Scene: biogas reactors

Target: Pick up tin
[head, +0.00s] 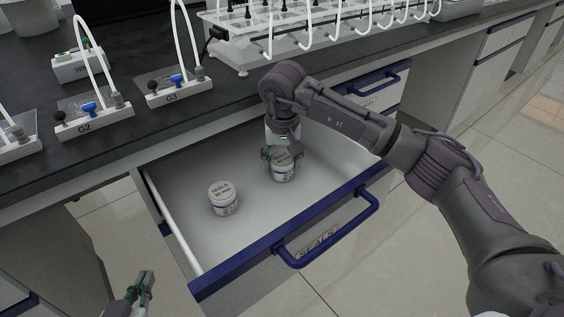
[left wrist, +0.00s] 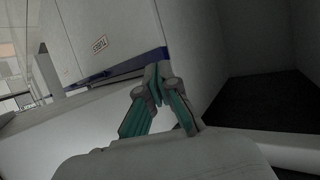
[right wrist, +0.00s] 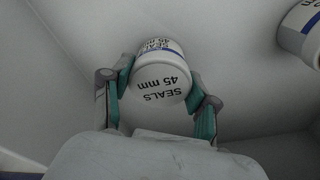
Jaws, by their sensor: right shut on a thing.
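Two white tins with blue bands stand in the open drawer (head: 178,160). The farther one, the 45 mm seals tin (head: 286,174), is between the fingers of my right gripper (head: 281,154). In the right wrist view its lid reads "SEALS 45 mm" (right wrist: 160,84), and the fingers (right wrist: 155,95) are shut on its two sides. I cannot tell whether it touches the drawer floor. The 30 mm seals tin (head: 223,198) stands apart to the left, and part of a tin shows in the right wrist view (right wrist: 306,32). My left gripper (head: 146,278) is empty, its fingertips together (left wrist: 158,78), outside the drawer.
The drawer front has a blue handle (head: 330,232) and a "SEALS" label. The dark bench top (head: 190,115) overhangs the drawer's back. It carries white units marked G2 (head: 92,122) and G3 (head: 178,88) and a tube rack (head: 250,50).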

